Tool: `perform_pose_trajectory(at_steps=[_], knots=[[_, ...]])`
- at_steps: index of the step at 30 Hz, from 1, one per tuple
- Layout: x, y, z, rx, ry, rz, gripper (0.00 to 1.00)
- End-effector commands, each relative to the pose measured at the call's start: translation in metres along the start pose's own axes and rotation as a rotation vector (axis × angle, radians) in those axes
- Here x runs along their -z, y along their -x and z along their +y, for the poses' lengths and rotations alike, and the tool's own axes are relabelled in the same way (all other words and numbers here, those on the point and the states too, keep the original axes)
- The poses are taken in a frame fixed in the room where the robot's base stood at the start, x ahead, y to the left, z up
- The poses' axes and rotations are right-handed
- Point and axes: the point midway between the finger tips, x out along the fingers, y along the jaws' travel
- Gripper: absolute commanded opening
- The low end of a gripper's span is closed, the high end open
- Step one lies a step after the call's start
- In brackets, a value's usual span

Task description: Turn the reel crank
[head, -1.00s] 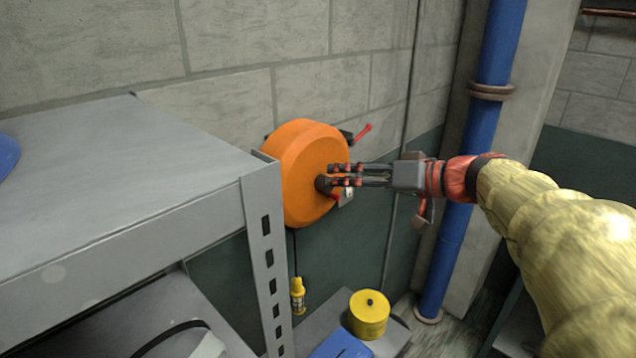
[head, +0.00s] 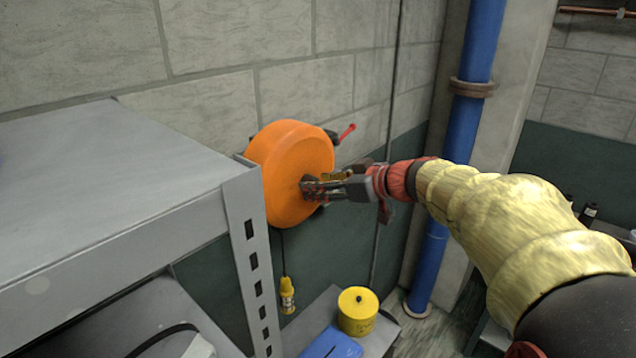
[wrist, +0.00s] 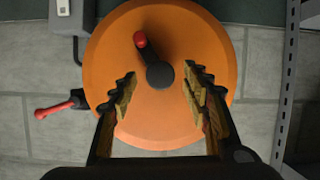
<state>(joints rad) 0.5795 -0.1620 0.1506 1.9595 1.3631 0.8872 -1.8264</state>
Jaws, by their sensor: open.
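The orange reel (head: 290,172) is mounted on the block wall, and its round face fills much of the wrist view (wrist: 120,50). The reel crank (wrist: 157,72) is a dark arm on a dark hub at the centre of that face. It ends in a red knob (wrist: 140,40), pointing up and slightly left in the wrist view. My gripper (head: 308,188) is in front of the reel face. In the wrist view its open fingers (wrist: 160,82) are spread on either side of the hub, with nothing visibly held. In the head view the fingers hide the crank.
A grey metal shelf (head: 110,170) stands close to the reel's left. A red-handled lever (wrist: 58,108) sticks out beside the reel. A yellow lamp (head: 287,294) hangs below. A yellow canister (head: 357,311) stands lower down. A blue pipe (head: 465,130) runs up the wall at right.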

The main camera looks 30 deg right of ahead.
Motion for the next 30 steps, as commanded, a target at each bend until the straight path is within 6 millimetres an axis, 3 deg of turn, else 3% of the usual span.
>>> perform_pose_trajectory(at_steps=[12, 30], knots=[[-0.0002, -0.0111, 0.0, -0.001, 0.0, 0.0, 0.48], [-0.0003, -0.0109, 0.0001, -0.001, -0.001, -0.001, 0.14]])
